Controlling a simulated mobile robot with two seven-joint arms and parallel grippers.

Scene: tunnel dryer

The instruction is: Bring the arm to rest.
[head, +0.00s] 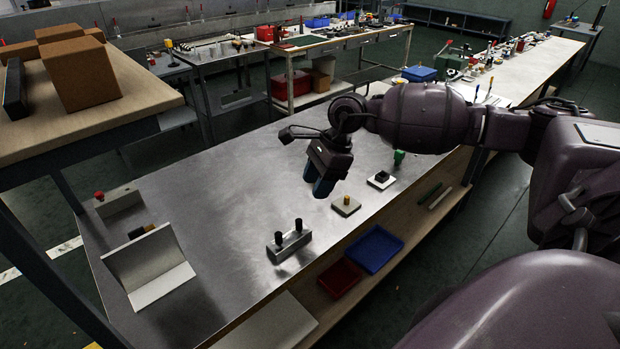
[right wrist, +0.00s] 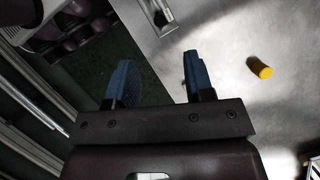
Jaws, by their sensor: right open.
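My right arm comes in from the right of the head view and reaches over the steel-topped bench (head: 225,190). My right gripper (head: 320,189) is above the bench top, with its blue fingers pointing down. In the right wrist view the same gripper (right wrist: 158,82) has its two blue fingers spread apart, with nothing between them. My left gripper does not show.
A grey block with two black knobs (head: 289,242) stands nearer. A yellow cylinder (right wrist: 260,68) shows right of the fingers in the wrist view.

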